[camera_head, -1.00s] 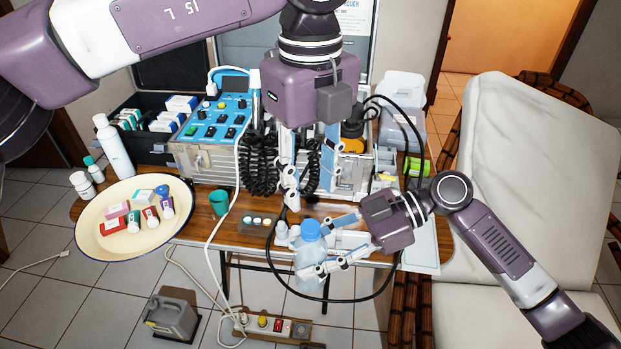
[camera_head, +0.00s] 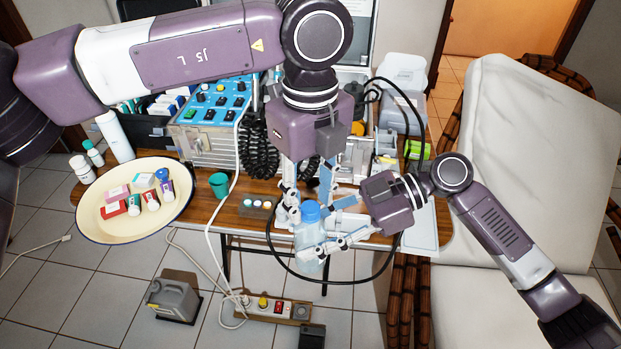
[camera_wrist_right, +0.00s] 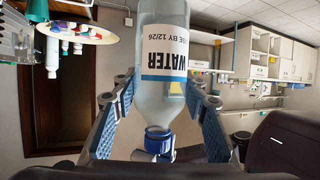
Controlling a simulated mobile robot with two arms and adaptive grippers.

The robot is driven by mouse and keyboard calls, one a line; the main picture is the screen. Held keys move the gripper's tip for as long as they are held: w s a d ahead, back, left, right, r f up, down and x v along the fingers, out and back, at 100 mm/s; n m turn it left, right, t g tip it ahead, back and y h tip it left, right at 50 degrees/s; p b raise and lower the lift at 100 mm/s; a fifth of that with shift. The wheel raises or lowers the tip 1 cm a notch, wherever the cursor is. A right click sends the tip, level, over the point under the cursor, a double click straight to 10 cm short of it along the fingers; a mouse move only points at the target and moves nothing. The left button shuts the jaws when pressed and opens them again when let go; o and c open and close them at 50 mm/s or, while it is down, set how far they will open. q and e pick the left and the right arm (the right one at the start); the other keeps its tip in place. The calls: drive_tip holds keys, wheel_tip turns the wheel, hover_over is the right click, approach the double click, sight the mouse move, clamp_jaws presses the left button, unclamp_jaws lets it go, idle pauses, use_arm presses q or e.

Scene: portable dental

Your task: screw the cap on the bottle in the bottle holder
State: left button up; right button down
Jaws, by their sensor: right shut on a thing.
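The clear bottle (camera_head: 310,243) is upright in front of the table edge, with my right gripper (camera_head: 318,248) shut around its body. I cannot make out a bottle holder.
A cream round tray (camera_head: 95,228) with small boxes and bottles is at the left. A green cup (camera_head: 219,184) and a blue-topped control box (camera_head: 212,115) stand on the table. A black hose (camera_head: 345,298) loops below the bottle. A white chair (camera_head: 535,150) is at the right.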

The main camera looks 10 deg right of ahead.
use_arm(q)
drive_tip(key=shift+f, duration=0.35)
drive_tip(key=shift+c, duration=0.4)
